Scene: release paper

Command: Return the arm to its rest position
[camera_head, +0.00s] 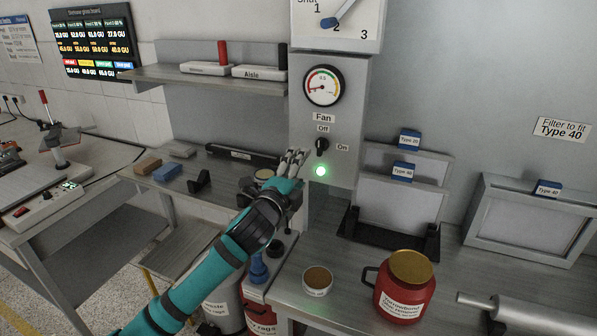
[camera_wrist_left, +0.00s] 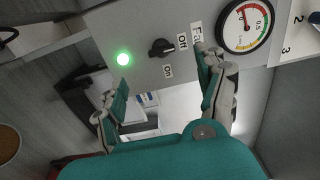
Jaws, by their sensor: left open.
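My left gripper (camera_head: 290,163) is at the end of the teal arm, which comes in from the lower left. It is in front of the fan panel, just left of the black fan switch (camera_head: 321,147). In the left wrist view my left gripper (camera_wrist_left: 165,75) has its two fingers spread, with nothing between them. The fan switch (camera_wrist_left: 160,48) and the lit green lamp (camera_wrist_left: 124,59) show beyond the fingers, and the gripper appears apart from the switch. My right gripper is in neither view.
A red jar (camera_head: 402,292) and a small round tub (camera_head: 317,281) stand on the front bench. Filter panels (camera_head: 385,207) stand in a black rack. A framed box (camera_head: 530,225) sits to the right. A shelf (camera_head: 205,78) hangs at upper left.

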